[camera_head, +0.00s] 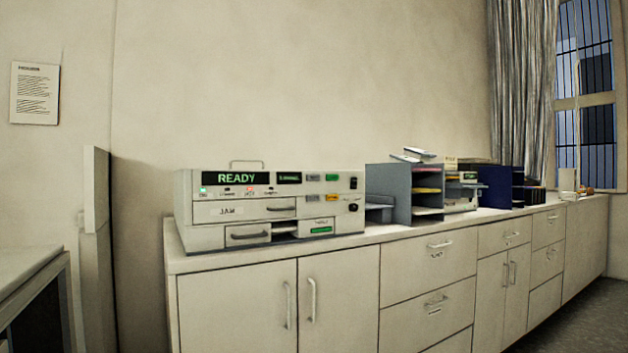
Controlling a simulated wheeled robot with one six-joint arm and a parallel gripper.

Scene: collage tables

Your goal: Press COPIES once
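A cream copier-like machine (205,210) stands on the near end of the long counter. Its main display (237,178) reads READY, with a row of small lamps below it. A smaller display (289,178) sits to the right. Beside that are a grey button (313,178), a green button (332,177), a lower grey button (312,198) and a yellow button (332,198). Their labels are too small to read, so I cannot tell which is COPIES. My gripper is not in view.
The counter (340,245) has drawers and doors with protruding handles. A grey paper sorter (390,190) stands just right of the machine, with more office items beyond. A low unit (25,265) is at the left edge. The space directly before the machine looks clear.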

